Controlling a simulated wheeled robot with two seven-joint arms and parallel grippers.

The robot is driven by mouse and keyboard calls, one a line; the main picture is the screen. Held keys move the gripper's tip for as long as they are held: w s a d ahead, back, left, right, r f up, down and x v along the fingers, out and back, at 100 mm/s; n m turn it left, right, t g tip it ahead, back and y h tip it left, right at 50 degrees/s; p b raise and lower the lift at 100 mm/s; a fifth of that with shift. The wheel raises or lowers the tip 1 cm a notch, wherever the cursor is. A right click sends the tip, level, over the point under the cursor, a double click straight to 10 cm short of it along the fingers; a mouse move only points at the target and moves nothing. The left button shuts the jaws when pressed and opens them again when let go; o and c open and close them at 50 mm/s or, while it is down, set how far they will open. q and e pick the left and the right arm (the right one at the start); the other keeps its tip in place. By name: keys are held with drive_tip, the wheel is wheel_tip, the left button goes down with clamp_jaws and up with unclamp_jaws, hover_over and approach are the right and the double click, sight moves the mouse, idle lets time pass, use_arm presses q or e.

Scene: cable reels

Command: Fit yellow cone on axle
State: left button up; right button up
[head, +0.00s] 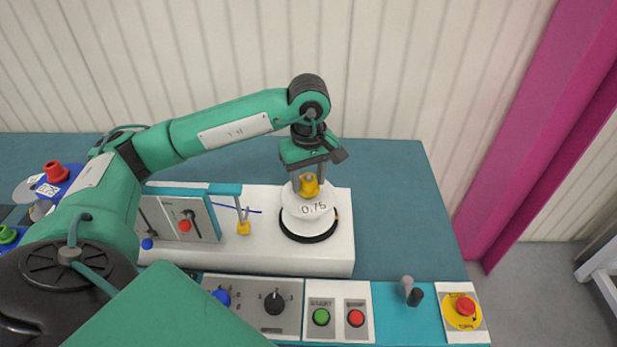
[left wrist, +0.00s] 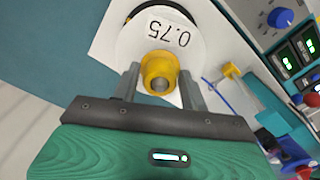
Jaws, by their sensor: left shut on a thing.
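The yellow cone (head: 309,184) is between the fingers of my left gripper (head: 309,180), which is shut on it. In the head view it is over the middle of a white reel (head: 306,210) labelled 0.75. The left wrist view shows the cone (left wrist: 159,72) with its round hole facing the camera, between the fingertips (left wrist: 160,78), and the reel (left wrist: 190,30) behind it. The axle is hidden by the cone and reel, so I cannot tell whether the cone is around it. My right gripper is not in view.
The reel is at the right end of a white machine base (head: 335,262). A yellow guide (head: 243,227) and a blue wire are left of it. Control buttons and knobs (head: 275,302) line the front. The teal table (head: 395,200) is clear on the right.

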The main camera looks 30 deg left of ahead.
use_arm(q)
drive_tip(key=shift+f, duration=0.2)
drive_tip(key=o, duration=1.4)
drive_tip(key=shift+r+p, duration=1.7)
drive_tip(key=shift+r, duration=2.35)
drive_tip(key=shift+f, duration=0.1)
